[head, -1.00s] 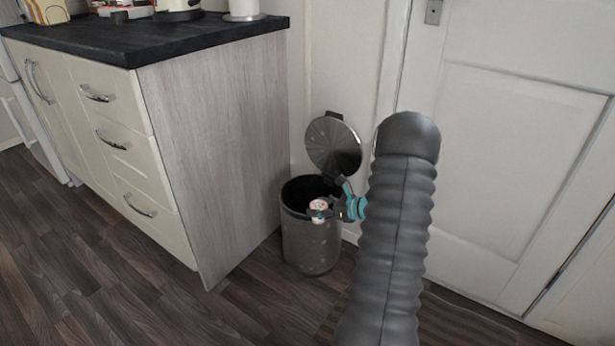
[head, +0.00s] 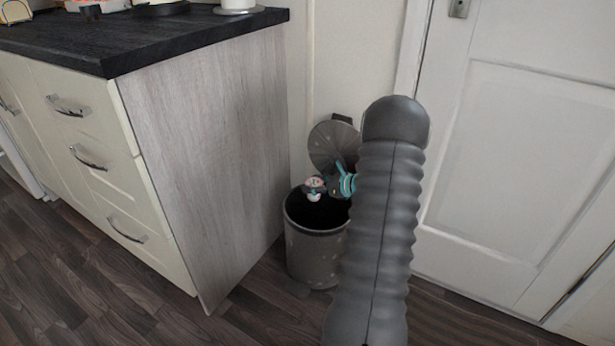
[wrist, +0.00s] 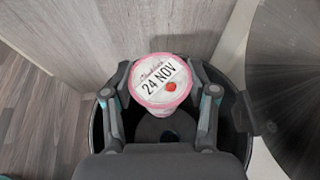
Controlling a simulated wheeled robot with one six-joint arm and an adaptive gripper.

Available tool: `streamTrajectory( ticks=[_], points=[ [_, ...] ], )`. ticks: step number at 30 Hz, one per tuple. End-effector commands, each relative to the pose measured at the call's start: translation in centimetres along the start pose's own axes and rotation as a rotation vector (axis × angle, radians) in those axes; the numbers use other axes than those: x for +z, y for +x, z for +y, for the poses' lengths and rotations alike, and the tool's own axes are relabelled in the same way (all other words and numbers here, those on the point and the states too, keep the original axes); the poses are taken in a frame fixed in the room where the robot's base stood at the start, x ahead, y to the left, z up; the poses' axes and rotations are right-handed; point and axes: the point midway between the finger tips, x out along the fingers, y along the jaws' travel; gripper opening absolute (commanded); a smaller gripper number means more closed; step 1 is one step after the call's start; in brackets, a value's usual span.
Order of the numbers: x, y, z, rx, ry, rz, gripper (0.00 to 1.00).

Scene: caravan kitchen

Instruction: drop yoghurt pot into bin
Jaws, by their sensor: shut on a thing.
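The yoghurt pot (wrist: 160,80) is pink and white, with a lid marked "24 NOV" and a red fruit picture. My gripper (wrist: 162,88) is shut on it, one finger on each side. In the head view the pot (head: 314,190) is small, and my gripper (head: 318,187) holds it over the bin's opening, near the rear part of the rim. The bin (head: 312,255) is grey and round, with its lid (head: 333,146) tipped up open behind it. The bin's dark inside shows below the pot in the wrist view. My arm hides the bin's right side.
A cabinet with a wood-grain side panel (head: 205,150) and a black worktop (head: 150,35) stands left of the bin. A white door (head: 510,160) is on the right. The dark wood floor (head: 60,280) is clear in front.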

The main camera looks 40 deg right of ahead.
Motion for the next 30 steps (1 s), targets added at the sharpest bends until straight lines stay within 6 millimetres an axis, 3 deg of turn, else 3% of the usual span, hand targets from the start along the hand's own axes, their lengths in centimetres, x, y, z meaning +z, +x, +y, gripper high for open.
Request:
streamTrajectory(
  ticks=[8, 19, 30],
  points=[
    [-1.6, -0.1, -0.6, -0.012, 0.006, 0.0, 0.19],
    [-5.2, 1.3, -0.6, -0.013, 0.006, 0.0, 0.19],
    [-5.8, 1.7, -0.5, -0.011, 0.005, -0.001, 0.19]
  ],
)
